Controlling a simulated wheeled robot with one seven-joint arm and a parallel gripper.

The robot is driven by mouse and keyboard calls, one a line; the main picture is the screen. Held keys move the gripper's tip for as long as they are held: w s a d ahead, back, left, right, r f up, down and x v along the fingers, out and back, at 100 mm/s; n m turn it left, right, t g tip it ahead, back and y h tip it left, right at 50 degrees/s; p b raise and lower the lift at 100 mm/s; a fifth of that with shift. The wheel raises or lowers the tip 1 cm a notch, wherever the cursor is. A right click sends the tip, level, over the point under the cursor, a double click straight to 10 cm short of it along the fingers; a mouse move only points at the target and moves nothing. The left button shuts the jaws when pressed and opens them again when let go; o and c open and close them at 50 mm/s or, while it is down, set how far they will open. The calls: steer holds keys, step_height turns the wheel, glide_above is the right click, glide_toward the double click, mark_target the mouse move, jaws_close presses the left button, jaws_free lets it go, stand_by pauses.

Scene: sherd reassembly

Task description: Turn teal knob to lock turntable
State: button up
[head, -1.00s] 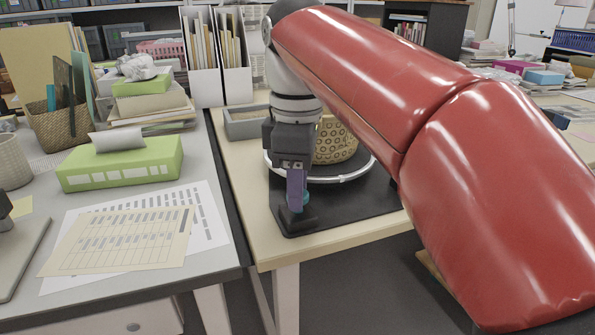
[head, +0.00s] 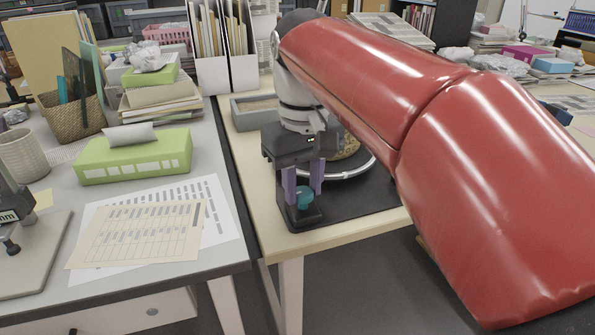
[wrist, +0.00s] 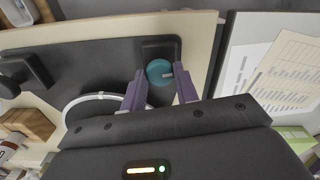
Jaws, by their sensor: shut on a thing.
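The teal knob (head: 304,197) sits on a small black block (head: 303,217) at the front left corner of the black turntable base (head: 362,205). It also shows in the wrist view (wrist: 159,72), with a small pale mark on its right side. My gripper (head: 303,186) points down over it, its two purple fingers on either side of the knob, shut on it. In the wrist view the fingertips (wrist: 160,76) flank the knob. The turntable's white-rimmed disc (head: 352,172) is behind, mostly hidden by my arm. A patterned woven-looking vessel (head: 346,149) on it is partly hidden.
A grey tray (head: 254,112) stands behind my gripper. The grey table at left holds a green box (head: 134,157) and paper sheets (head: 140,232). A second black fixture (wrist: 22,75) shows at the wrist view's left. Pale table front edge is clear.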

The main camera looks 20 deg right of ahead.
mark_target(303, 191)
steer(key=shift+m+p, duration=0.3)
steer(key=shift+m, duration=0.7)
steer(key=o, duration=1)
step_height(303, 191, up, 8)
steer(key=shift+f+p, duration=0.1)
steer(key=shift+p, duration=0.65)
